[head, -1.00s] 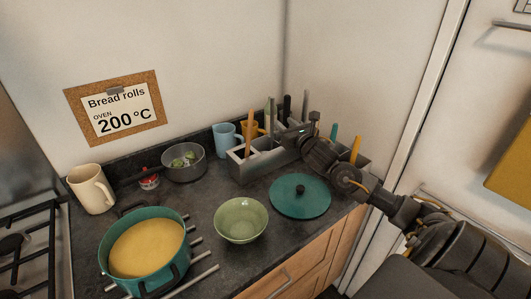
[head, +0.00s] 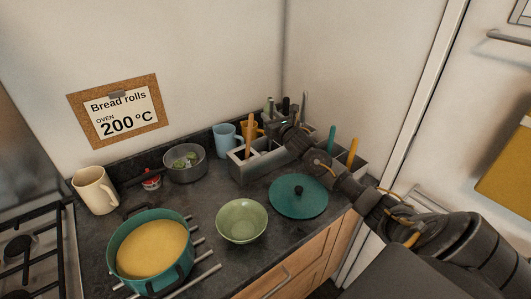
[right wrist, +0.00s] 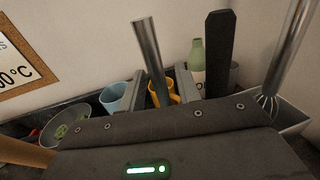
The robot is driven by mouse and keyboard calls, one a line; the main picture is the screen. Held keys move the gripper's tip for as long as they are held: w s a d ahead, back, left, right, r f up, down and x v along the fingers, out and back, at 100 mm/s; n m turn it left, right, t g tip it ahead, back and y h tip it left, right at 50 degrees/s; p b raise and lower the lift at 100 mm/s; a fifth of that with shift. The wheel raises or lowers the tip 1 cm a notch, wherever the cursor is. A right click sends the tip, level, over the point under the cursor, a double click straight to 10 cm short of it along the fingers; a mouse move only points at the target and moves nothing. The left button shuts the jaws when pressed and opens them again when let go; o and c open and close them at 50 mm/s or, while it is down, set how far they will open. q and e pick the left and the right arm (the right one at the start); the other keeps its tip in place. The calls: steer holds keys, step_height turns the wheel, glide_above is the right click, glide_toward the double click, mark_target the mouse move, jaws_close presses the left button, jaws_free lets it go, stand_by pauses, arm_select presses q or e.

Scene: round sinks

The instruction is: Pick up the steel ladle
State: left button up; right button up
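A plain steel handle (right wrist: 149,55), which looks like the ladle's, stands upright in the right wrist view. Its lower end is hidden behind my gripper's body, and no ladle bowl shows. My right gripper (right wrist: 166,88) is open, its two fingers apart with the handle at the gap, close to the left finger. I cannot tell whether they touch. In the head view my right gripper (head: 280,121) is over the grey utensil holder (head: 254,169). I cannot pick out the ladle there. My left gripper is not in view.
A whisk (right wrist: 280,65) and a black utensil (right wrist: 219,55) stand close by on the right. Wooden handle (head: 250,128), blue mug (head: 224,136) and orange mug (right wrist: 160,93) are near. A teal lid (head: 298,203), green bowl (head: 241,225) and pot (head: 150,279) occupy the counter.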

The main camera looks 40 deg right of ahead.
jaws_close()
steer(key=shift+r, duration=0.1)
